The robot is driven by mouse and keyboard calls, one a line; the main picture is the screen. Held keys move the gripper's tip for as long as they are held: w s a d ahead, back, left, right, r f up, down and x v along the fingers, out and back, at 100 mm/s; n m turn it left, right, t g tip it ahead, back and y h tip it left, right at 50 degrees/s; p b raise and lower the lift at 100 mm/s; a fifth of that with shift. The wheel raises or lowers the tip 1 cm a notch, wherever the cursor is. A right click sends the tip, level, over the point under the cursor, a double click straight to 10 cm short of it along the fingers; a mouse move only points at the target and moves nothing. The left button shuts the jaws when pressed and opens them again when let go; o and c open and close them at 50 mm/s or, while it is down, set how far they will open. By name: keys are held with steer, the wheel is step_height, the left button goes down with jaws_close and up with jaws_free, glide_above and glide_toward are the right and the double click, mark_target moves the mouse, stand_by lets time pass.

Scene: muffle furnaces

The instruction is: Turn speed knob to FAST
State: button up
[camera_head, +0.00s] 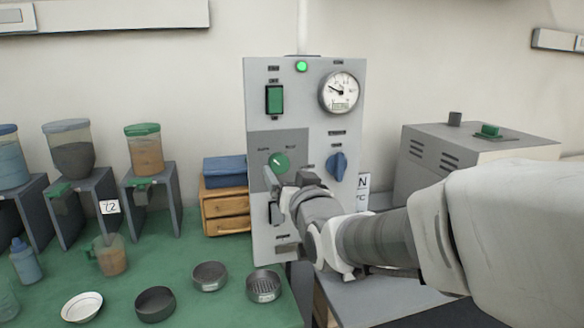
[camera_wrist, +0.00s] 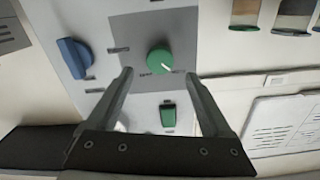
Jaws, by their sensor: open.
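The green round knob (camera_head: 277,163) sits on the grey front panel (camera_head: 305,120), with a small label above each side; the lettering is too small to read surely. Its white mark points up and left, toward the left label. In the wrist view, which is turned over, the green knob (camera_wrist: 159,62) shows between the fingertips, its mark pointing down and right. My gripper (camera_head: 283,180) is open and empty, just below and in front of the knob in the head view. The fingers (camera_wrist: 160,76) stand either side of it in the wrist picture; contact cannot be told.
A blue knob (camera_head: 337,166) is right of the green one. A green switch (camera_head: 275,99), a lit green lamp (camera_head: 301,66) and a dial gauge (camera_head: 339,91) are higher up. Sieves (camera_head: 263,286) and a cup stand on the green bench (camera_head: 215,312). A grey box (camera_head: 470,145) stands right.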

mark_target(280, 165)
steer(key=x, duration=0.5)
steer(key=shift+w, duration=0.35)
jaws_close()
